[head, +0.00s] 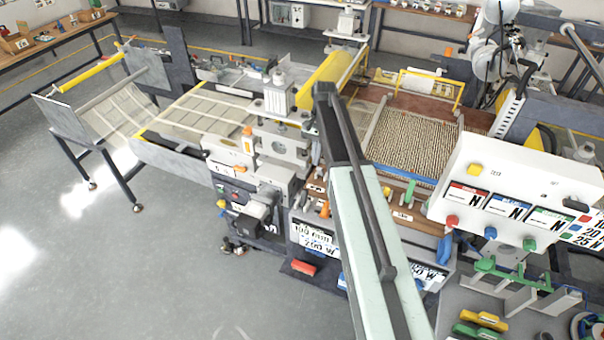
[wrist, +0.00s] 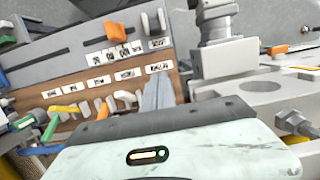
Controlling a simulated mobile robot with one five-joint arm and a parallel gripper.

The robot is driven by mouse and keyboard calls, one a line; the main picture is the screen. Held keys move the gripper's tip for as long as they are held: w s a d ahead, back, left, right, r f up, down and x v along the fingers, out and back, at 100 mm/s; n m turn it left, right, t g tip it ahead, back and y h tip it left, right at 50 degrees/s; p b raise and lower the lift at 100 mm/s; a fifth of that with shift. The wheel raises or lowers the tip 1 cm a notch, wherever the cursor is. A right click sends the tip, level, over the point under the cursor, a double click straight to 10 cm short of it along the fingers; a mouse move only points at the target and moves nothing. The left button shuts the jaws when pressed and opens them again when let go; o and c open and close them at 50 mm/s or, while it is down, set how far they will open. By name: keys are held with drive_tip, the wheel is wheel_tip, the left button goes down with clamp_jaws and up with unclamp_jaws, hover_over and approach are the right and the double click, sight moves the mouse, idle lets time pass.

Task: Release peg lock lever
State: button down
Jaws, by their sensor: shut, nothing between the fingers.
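A brown lever panel (wrist: 142,82) fills the left of the wrist view, with several levers and small white labels too blurred to read. I cannot tell which is the peg lock lever. My gripper (wrist: 158,94) shows as a narrow grey shape over the panel's right edge, shut and empty. In the head view my arm hides part of the panel, where an orange lever (head: 324,208) and a green lever (head: 410,191) show.
A grey metal block with a post (wrist: 225,55) stands close right of my gripper. The head view shows the beaded mesh bed (head: 412,140) behind the panel, a white control box (head: 510,200) at right and open floor (head: 130,270) at left.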

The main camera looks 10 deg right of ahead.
drive_tip(key=b, duration=1.1)
approach(309, 196)
drive_tip(key=f, duration=0.3)
drive_tip(key=w+f, duration=0.1)
drive_tip(key=f, duration=0.1)
drive_tip(key=shift+d+f, duration=0.3)
drive_tip(key=shift+d, duration=0.05)
drive_tip(key=s+a+r+p, duration=0.2)
drive_tip(key=r+p, duration=0.1)
drive_tip(key=shift+s+r, duration=0.25)
drive_tip(key=shift+s, duration=0.15)
drive_tip(key=shift+f, duration=0.1)
drive_tip(key=shift+w, duration=0.1)
drive_tip(key=shift+a, duration=0.15)
